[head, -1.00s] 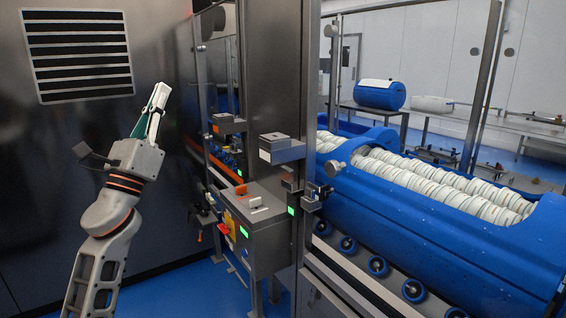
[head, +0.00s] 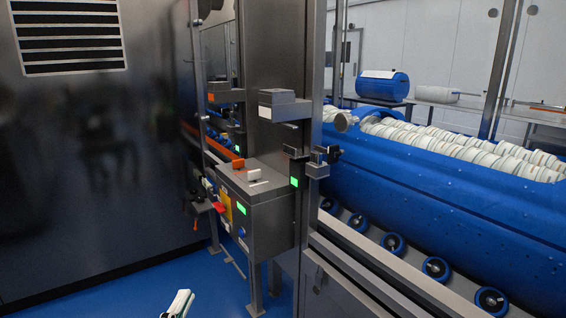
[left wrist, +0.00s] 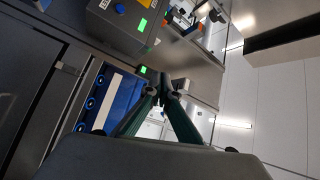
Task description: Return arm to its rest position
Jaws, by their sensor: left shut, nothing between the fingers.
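The rest of the left arm is out of that view. In the left wrist view the green-backed fingers of my left gripper (left wrist: 163,84) meet at their tips, with nothing between them. My right gripper is in neither view.
A grey control box (head: 256,205) with green lights stands on legs ahead. A blue carrier (head: 430,195) filled with stacked white tubs rests on a roller conveyor (head: 400,268) at right. A dark metal wall (head: 90,160) fills the left. The blue floor (head: 130,290) is open.

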